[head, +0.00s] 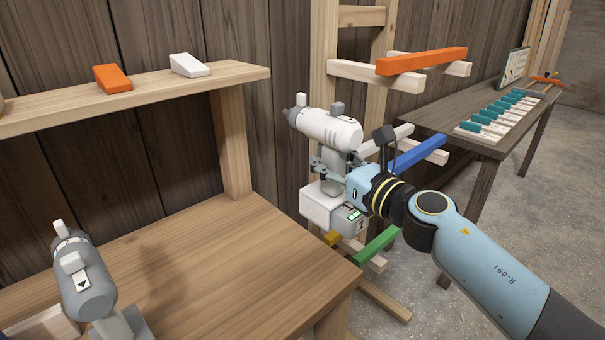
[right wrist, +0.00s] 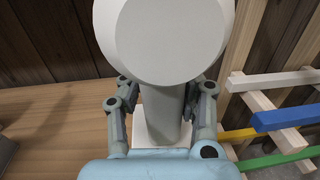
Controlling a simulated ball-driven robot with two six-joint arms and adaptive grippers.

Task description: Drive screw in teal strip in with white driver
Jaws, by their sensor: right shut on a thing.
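The white driver (head: 330,130) is upright in my right gripper (head: 332,172), its nose pointing left, above the floor beside the bench's right end. My gripper is shut around its grey handle; in the right wrist view the fingers (right wrist: 162,115) flank the handle (right wrist: 165,110) below the driver's round white back (right wrist: 172,40). A grey driver (head: 83,280) stands on the bench at lower left. Several teal-and-white pieces (head: 497,112) lie in a row on the far right table; I cannot make out a screw in them. My left gripper is out of view.
The wooden bench (head: 200,255) is mostly clear. Its upper shelf holds an orange wedge (head: 112,78) and a white wedge (head: 189,65). A wooden rack with orange (head: 422,61), blue (head: 418,152) and green (head: 376,246) bars stands close behind my right gripper. The dark table (head: 430,115) is farther right.

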